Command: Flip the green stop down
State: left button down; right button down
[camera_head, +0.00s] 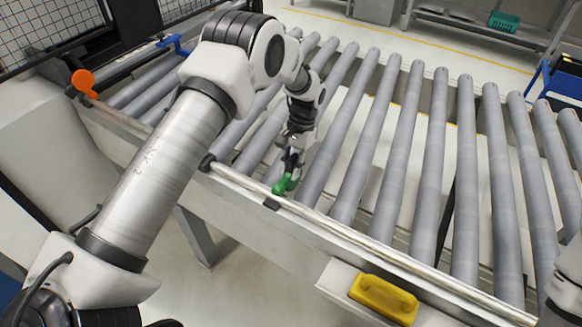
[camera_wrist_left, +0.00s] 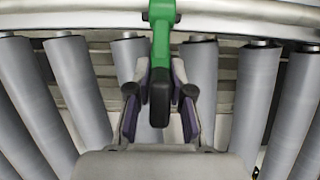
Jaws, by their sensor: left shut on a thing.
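The green stop (camera_head: 286,185) sits at the near rail of the roller conveyor, left of centre in the head view. In the left wrist view the green stop (camera_wrist_left: 161,40) hangs from the rail at the top, and its dark end reaches between my fingers. My left gripper (camera_head: 291,166) is over the rollers just behind the rail, shut on the green stop. In the left wrist view the gripper's fingers (camera_wrist_left: 160,98) flank the stop's dark end. My right gripper is out of view; only a piece of my right arm shows at the right edge.
The near rail (camera_head: 390,258) runs along the conveyor's front edge. Grey rollers (camera_head: 400,150) fill the bed, with gaps between them. An orange stop (camera_head: 83,82) stands upright at the far left. A yellow block (camera_head: 384,297) is on the front side, lower right. A mesh guard (camera_head: 45,30) stands behind.

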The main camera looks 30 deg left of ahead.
pick_arm(q)
jog(key=shift+s+f, duration=0.1)
jog(key=c, duration=1.1)
grip_release()
jog(key=v, duration=1.2)
jog(key=shift+d, duration=0.1)
